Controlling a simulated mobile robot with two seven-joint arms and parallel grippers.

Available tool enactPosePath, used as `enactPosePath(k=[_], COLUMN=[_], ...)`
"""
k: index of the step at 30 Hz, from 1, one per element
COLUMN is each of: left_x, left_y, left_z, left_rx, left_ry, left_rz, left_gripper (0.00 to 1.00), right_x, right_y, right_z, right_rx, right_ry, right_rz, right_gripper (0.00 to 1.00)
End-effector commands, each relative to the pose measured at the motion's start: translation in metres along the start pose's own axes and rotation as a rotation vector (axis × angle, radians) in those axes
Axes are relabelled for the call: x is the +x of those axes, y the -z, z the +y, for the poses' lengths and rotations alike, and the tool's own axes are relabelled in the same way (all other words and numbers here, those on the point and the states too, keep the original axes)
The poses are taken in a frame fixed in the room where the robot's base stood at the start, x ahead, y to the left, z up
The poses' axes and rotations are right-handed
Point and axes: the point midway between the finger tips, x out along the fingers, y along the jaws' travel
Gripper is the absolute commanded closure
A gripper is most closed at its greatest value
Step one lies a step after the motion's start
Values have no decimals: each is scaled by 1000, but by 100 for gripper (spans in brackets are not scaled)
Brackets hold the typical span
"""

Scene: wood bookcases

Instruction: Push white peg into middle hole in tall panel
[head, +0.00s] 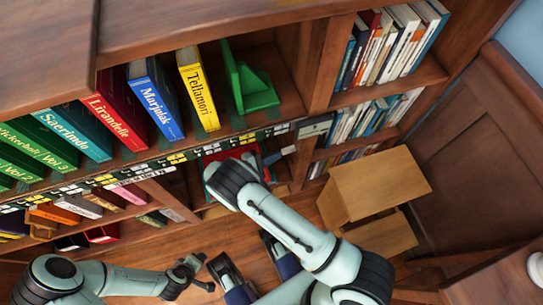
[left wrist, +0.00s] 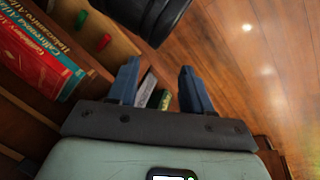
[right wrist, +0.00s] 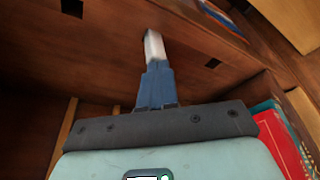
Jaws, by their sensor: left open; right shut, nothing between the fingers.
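In the right wrist view a white peg (right wrist: 154,47) stands out from a brown wood panel (right wrist: 110,50). It lies between two dark square holes, one at the upper left (right wrist: 72,7) and one at the right (right wrist: 213,63). The hole at the peg is hidden. My right gripper (right wrist: 157,70) is shut and empty, its blue fingertips at the peg's near end; I cannot tell if they touch. My left gripper (left wrist: 161,80) is open and empty above the floor.
Books fill the bookcase, including a yellow one (head: 198,90), beside a green bookend (head: 246,80). A wooden step stool (head: 375,185) stands to the right. Red (left wrist: 104,41) and green (left wrist: 80,19) pegs show in the left wrist view. The floor at the front is partly open.

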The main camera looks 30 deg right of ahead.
Motion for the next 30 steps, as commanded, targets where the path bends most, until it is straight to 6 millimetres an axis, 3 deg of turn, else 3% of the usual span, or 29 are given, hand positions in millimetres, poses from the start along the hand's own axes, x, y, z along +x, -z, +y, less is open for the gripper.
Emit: enactPosePath(k=[8,20,26,30], left_x=[1,18,17,15], left_y=[0,-2,17,16], left_z=[0,-5,-6,-5], left_rx=[0,-1,-4,-4], left_ry=[0,3,4,4], left_rz=[0,-4,50,48], left_gripper=[50,50,50,50], right_x=[-1,-27,-27,-60], right_y=[1,9,8,9], right_z=[0,0,0,0], right_rx=[0,1,1,1], right_ry=[0,0,0,-2], right_rz=[1,2,1,6], right_gripper=[100,100,100,100])
